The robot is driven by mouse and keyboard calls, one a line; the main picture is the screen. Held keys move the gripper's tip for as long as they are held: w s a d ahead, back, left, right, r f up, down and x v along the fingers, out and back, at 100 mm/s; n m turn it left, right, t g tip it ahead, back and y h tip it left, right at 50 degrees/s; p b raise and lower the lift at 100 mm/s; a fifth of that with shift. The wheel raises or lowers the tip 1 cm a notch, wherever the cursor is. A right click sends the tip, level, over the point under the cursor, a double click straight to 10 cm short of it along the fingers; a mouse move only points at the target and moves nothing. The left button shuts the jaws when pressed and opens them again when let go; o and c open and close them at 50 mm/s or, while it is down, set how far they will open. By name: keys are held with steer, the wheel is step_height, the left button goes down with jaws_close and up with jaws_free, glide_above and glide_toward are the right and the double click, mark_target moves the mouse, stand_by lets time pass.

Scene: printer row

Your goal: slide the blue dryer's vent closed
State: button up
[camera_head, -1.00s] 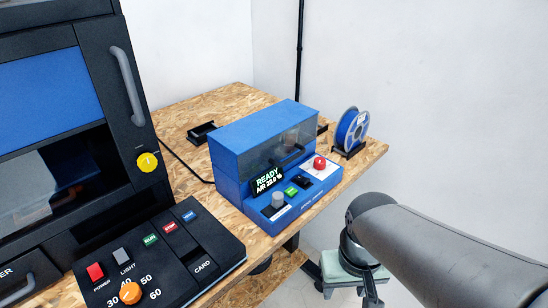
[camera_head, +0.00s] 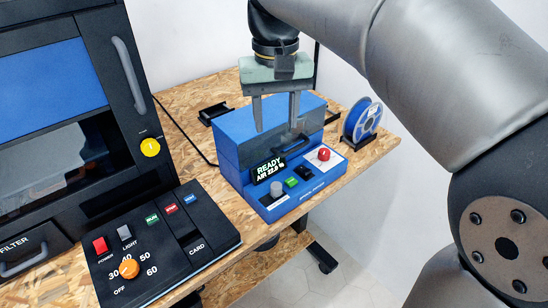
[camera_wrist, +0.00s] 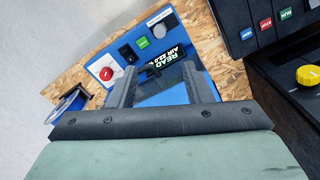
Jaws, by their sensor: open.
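The blue dryer (camera_head: 233,127) stands on the wooden bench, with a display reading READY, a grey knob, a green button, a black switch and a red button on its front panel (camera_head: 296,181). I cannot make out the vent in either view. My gripper (camera_head: 277,128) points down over the dryer's top, its two fingers open with nothing between them. Whether the fingertips touch the dryer is unclear. In the wrist view the open fingers (camera_wrist: 156,85) show in front of the dryer's panel (camera_wrist: 128,48), and they hide part of its body.
A black printer (camera_head: 70,100) and its control box (camera_head: 165,240) stand at the left. A blue spool (camera_head: 361,120) on a black stand is to the right of the dryer. A small black tray (camera_head: 213,112) lies behind it. Bare bench (camera_head: 182,125) shows left of the dryer.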

mark_target(276, 185)
step_height(276, 185, down, 17)
steer(key=shift+f+p, duration=0.1)
steer(key=shift+p, duration=0.4)
